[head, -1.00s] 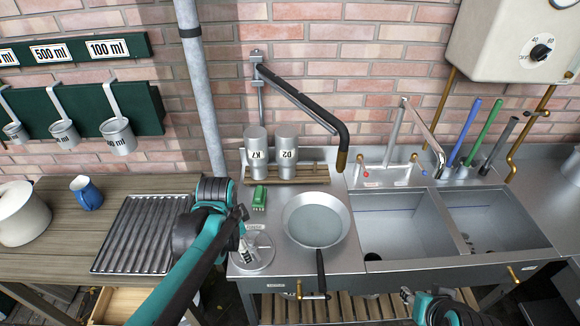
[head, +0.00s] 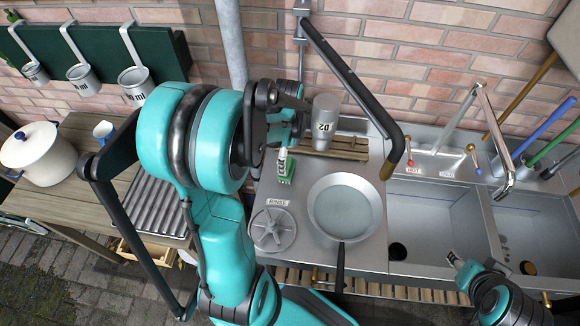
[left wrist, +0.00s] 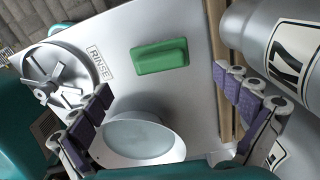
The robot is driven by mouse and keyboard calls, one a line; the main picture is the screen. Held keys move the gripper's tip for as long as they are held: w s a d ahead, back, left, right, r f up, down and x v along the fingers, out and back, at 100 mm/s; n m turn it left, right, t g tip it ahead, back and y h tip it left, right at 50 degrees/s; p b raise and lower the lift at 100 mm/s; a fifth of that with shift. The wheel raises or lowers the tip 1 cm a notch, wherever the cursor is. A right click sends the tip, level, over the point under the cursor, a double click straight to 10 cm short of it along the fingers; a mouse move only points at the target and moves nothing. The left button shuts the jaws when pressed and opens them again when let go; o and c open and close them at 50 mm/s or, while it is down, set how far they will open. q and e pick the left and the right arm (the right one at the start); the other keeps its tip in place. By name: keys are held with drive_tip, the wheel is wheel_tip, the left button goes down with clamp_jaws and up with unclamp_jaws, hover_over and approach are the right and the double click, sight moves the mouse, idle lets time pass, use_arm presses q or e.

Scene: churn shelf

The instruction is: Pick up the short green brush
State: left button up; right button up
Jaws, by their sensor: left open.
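The short green brush (head: 286,170) is a small green block on the steel counter, partly hidden by a pale fingertip in the head view. It shows whole in the left wrist view (left wrist: 160,56), lying flat with a raised ridge. My left gripper (head: 284,138) is over the back of the counter by the brush. In the left wrist view its fingers (left wrist: 163,84) are spread wide and empty, with the brush ahead between their lines, apart from both. My right gripper (head: 458,262) is low at the right, in front of the sinks; its jaws are too small to read.
A shallow pan (head: 345,210) and a rinser disc (head: 272,230) are in front of the brush. A D2 canister (head: 323,125) stands on a wooden rack behind; a K7 canister (left wrist: 290,50) is close to one finger. Sinks (head: 435,215) lie to the right.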

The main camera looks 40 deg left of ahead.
sight(291, 163)
use_arm(q)
wheel_tip(291, 163, down, 6)
drive_tip(key=shift+a+r+b, duration=0.1)
drive_tip(key=shift+a+b, duration=0.05)
drive_tip(key=shift+b, duration=1)
drive_tip(key=shift+r, duration=0.1)
drive_tip(key=shift+c, duration=0.3)
drive_tip(key=c, duration=1.1)
drive_tip(key=shift+s, duration=0.15)
drive_tip(key=shift+c, duration=0.9)
